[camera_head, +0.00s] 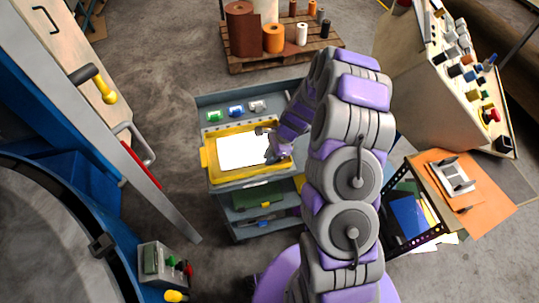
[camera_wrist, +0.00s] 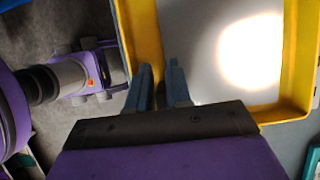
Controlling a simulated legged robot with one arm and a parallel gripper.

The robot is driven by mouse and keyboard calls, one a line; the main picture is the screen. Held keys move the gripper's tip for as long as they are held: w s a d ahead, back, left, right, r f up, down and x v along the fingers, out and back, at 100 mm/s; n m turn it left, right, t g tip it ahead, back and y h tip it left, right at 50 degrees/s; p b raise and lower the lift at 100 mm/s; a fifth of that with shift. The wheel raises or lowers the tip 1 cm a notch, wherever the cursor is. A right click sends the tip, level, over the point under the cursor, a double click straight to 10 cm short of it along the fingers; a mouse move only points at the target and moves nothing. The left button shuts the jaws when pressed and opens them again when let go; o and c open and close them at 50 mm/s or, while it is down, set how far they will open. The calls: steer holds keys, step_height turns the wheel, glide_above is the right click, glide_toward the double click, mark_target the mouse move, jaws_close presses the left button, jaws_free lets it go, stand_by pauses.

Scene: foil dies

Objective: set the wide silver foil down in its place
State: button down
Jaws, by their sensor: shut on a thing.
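My gripper (camera_head: 272,153) is over the right part of a yellow-rimmed tray (camera_head: 208,171) on the grey cart. Yellow tray wall (camera_wrist: 145,35) shows behind and between the fingers. A bright white-grey flat surface (camera_head: 240,150) fills the tray; it glares in the wrist view (camera_wrist: 220,50). A small silver roll (camera_head: 257,106) lies at the cart's back, right of a blue one (camera_head: 236,110) and a green one (camera_head: 214,115). I cannot tell whether it is the wide foil.
The cart's lower shelf holds a green item (camera_head: 258,196). A pallet (camera_head: 275,58) with large rolls stands behind the cart. A control panel (camera_head: 455,95) and an orange board (camera_head: 490,205) are at the right. A blue machine stands at the left. Open floor (camera_head: 165,110) lies left of the cart.

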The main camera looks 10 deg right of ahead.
steer(key=shift+a+f, duration=0.1)
steer(key=shift+a, duration=0.15)
steer(key=c, duration=1)
jaws_free()
steer(key=shift+a, duration=0.7)
steer(key=shift+o, duration=0.2)
steer(key=shift+d, duration=0.75)
